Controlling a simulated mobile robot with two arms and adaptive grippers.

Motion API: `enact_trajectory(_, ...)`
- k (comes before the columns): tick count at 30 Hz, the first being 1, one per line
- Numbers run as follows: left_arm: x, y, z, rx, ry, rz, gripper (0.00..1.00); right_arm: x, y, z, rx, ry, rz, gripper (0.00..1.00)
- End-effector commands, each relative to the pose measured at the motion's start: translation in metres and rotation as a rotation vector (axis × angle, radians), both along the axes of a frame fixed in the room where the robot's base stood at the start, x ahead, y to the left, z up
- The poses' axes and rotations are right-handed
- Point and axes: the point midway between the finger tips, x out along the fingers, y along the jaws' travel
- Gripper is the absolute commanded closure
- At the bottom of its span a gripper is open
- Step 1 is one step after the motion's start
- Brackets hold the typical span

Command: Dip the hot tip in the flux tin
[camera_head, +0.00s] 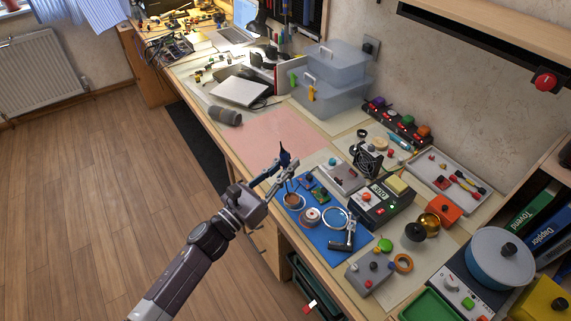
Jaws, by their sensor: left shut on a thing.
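My left gripper (284,171) reaches in from the lower left over the front edge of the bench. It is shut on the soldering iron (284,157), whose dark blue handle sticks up above the fingers. The iron's thin tip points down toward a small round tin with brownish contents (292,201), which looks like the flux tin, on the blue mat (319,247). I cannot tell whether the tip touches the contents. My right gripper is not in view.
On the mat are a solder spool (311,217), a white ring (336,217) and a dark-handled tool (343,238). Right of it stand the soldering station (383,206), a small fan (368,160) and a brass-coloured pot (429,225). The pink mat (262,136) is clear.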

Motion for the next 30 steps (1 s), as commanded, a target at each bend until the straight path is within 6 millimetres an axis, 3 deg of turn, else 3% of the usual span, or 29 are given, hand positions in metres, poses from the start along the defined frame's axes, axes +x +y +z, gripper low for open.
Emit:
enact_trajectory(5,0.000,0.000,-0.012,0.001,0.001,0.001,1.00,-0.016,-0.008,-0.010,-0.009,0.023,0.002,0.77)
enact_trajectory(16,0.000,0.000,-0.043,0.000,0.002,0.002,1.00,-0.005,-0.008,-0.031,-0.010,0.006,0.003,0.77)
enact_trajectory(30,0.000,0.000,-0.046,0.000,0.001,0.002,1.00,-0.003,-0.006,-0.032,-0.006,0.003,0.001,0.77)
